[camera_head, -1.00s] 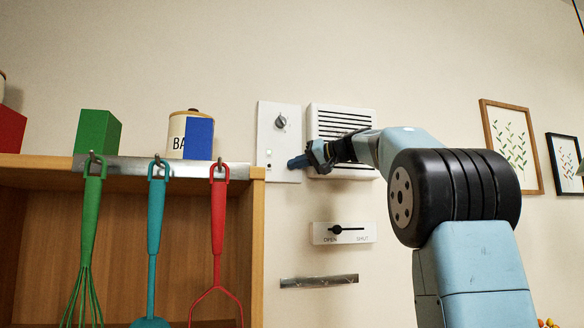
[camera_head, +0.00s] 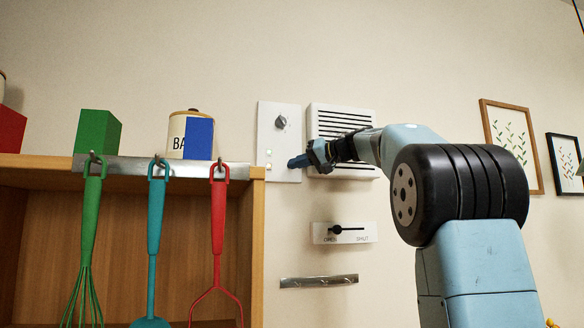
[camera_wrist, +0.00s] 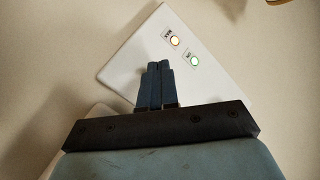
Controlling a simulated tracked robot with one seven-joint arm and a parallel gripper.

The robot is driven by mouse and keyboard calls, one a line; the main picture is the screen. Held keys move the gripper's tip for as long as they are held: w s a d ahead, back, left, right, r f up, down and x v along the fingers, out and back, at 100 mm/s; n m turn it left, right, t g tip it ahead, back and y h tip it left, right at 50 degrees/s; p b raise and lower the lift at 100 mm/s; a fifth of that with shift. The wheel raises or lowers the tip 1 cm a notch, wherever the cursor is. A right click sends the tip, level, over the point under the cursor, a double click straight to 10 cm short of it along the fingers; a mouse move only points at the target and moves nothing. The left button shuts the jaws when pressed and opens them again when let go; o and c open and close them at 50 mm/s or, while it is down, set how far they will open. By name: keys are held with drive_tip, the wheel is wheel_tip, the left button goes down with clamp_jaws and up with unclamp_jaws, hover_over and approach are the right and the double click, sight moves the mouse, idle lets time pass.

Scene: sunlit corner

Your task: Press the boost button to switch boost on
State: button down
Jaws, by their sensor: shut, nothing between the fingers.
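A white wall panel (camera_head: 267,140) with a round dark knob (camera_head: 281,122) hangs right of the shelf.
A slatted vent (camera_head: 342,117) is mounted right of the panel, behind my wrist. Below are an OPEN/SHUT slider (camera_head: 355,238) and a metal strip (camera_head: 318,281). A wooden shelf (camera_head: 252,240) with hanging utensils stands at left.

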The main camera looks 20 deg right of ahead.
drive_tip(key=s, duration=0.6)
idle(0.4)
